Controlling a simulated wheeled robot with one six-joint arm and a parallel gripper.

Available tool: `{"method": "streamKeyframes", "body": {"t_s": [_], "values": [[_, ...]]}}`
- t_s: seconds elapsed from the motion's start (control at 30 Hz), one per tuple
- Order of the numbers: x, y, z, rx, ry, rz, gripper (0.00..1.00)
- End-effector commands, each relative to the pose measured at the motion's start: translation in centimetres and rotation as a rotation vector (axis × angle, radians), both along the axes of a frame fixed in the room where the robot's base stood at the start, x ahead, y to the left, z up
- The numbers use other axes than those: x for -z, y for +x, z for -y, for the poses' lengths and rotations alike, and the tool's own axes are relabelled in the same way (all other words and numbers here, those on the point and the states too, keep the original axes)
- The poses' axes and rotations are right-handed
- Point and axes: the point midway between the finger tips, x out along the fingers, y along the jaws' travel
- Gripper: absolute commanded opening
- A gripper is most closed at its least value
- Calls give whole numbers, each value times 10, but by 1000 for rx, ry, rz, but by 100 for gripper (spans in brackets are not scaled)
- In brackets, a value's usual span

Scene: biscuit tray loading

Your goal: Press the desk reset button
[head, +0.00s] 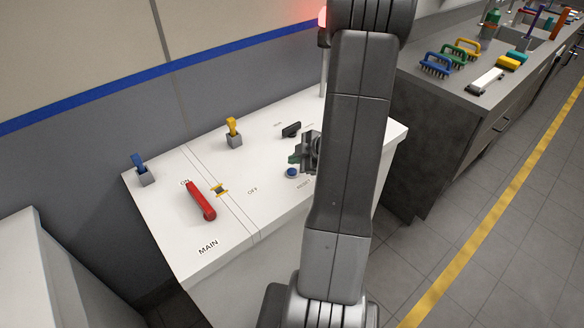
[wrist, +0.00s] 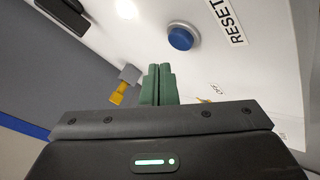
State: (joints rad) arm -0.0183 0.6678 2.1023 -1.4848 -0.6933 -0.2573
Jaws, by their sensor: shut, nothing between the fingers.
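The reset button is a round blue button (head: 292,172) on the white desk top, with the printed word RESET beside it. In the wrist view the blue button (wrist: 181,37) stands a little up and right of my fingertips, with the RESET label (wrist: 228,20) right of it. My gripper (wrist: 158,70) has its green fingers shut together with nothing between them. It appears apart from the button. In the head view my gripper (head: 294,158) shows just above the button, partly hidden behind my arm.
The white desk (head: 165,225) also carries a red MAIN lever (head: 200,200), a yellow switch (head: 233,128), a blue switch (head: 139,165) and a black knob (head: 291,129). A red light (head: 323,17) glows behind my arm. A grey counter (head: 445,80) with brushes stands at right.

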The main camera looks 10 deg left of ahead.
Motion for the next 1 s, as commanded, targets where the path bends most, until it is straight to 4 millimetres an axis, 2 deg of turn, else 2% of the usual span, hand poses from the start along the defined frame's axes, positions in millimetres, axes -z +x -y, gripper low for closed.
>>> {"method": "streamKeyframes", "body": {"t_s": [0.03, 0.33, 1.0], "values": [[-11, 0, 0, 0, 0, 0, 0], [-38, 0, 0, 0, 0, 0, 0], [-37, 0, 0, 0, 0, 0, 0]]}}
